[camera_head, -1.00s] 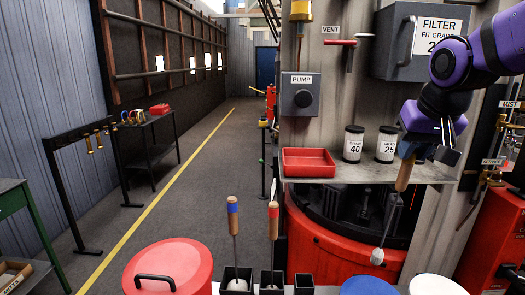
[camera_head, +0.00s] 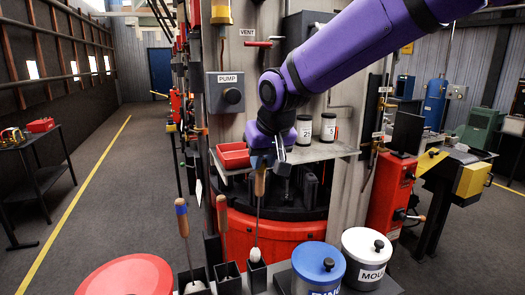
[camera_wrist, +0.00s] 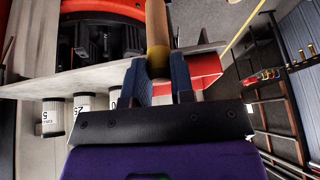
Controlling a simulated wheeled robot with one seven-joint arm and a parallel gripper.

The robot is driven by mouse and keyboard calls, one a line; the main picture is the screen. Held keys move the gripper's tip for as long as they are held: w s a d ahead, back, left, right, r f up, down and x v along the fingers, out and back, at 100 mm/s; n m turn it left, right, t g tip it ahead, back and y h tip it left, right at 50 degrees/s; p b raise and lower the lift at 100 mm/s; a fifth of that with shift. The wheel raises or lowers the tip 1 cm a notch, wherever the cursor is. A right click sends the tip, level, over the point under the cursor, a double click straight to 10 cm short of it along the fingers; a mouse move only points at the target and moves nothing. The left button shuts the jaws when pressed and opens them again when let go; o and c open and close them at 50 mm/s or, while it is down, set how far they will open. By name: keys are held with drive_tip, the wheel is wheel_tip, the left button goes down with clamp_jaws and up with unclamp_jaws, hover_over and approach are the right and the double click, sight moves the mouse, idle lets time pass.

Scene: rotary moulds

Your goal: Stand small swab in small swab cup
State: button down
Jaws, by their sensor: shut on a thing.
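The small swab has a wooden handle (camera_head: 261,182), a thin rod and a white tip (camera_head: 255,254). My gripper (camera_head: 263,160) is shut on the upper handle, and the swab hangs nearly upright. The wrist view shows the handle (camera_wrist: 157,40) between the two blue fingers (camera_wrist: 160,78). The small swab cup (camera_head: 257,277) is the rightmost of the black square cups. The white tip is at the cup's mouth; I cannot tell whether it is just above or slightly inside.
A blue-banded swab (camera_head: 182,222) and another wooden-handled swab (camera_head: 222,220) stand in the neighbouring black cups, close on the left. A red lid (camera_head: 128,278) is at the lower left. A blue-lidded tub (camera_head: 318,265) and a white-lidded tub (camera_head: 367,250) stand on the right.

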sight(263, 194)
drive_tip(key=shift+d+f, duration=0.1)
drive_tip(key=shift+f, duration=4.8)
drive_tip(key=c, duration=0.9)
unclamp_jaws()
drive_tip(key=v, duration=1.1)
